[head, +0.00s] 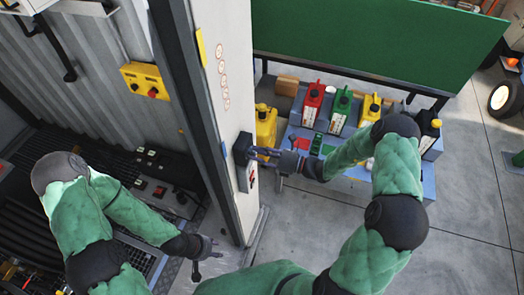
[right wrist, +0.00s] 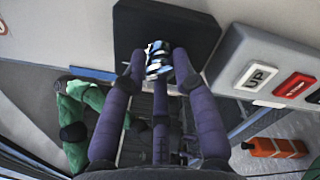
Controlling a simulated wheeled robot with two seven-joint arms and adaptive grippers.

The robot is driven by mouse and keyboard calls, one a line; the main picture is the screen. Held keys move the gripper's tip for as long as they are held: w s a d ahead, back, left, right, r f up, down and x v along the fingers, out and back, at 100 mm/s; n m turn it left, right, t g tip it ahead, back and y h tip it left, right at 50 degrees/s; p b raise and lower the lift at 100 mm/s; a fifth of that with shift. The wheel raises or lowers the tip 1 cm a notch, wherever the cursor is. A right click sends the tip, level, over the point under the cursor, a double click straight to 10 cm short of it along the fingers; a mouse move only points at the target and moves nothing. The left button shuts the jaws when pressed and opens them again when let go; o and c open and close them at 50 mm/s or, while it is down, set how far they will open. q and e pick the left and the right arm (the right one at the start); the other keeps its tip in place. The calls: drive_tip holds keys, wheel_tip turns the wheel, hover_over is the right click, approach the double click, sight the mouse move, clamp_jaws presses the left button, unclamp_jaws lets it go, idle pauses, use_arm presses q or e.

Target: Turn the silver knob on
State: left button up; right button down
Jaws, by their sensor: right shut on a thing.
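The silver knob (right wrist: 158,62) sits on a square black plate (right wrist: 190,22) on the pale wall in the right wrist view. My right gripper (right wrist: 156,66) is shut on the knob, with its dark purple fingers on either side of it. In the head view my right gripper (head: 258,153) reaches from the right to the black plate (head: 242,148) on the end of the white panel, and hides the knob. My left gripper (head: 208,259) is low and left of the panel, with its fingers apart and empty.
A grey box with a white UP button (right wrist: 256,76) and a red button (right wrist: 294,85) is right of the plate. Several fuel cans, including a red one (head: 312,103), stand on a grey-blue bench (head: 427,182). A yellow control box (head: 147,81) hangs on the corrugated wall.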

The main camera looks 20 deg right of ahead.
drive_tip(key=shift+w+d+r, duration=0.2)
drive_tip(key=shift+w+r, duration=0.05)
drive_tip(key=shift+r, duration=0.15)
drive_tip(key=c, duration=1)
unclamp_jaws()
drive_tip(key=shift+f, duration=0.15)
drive_tip(key=shift+a, duration=0.1)
drive_tip(key=shift+v, duration=6.2)
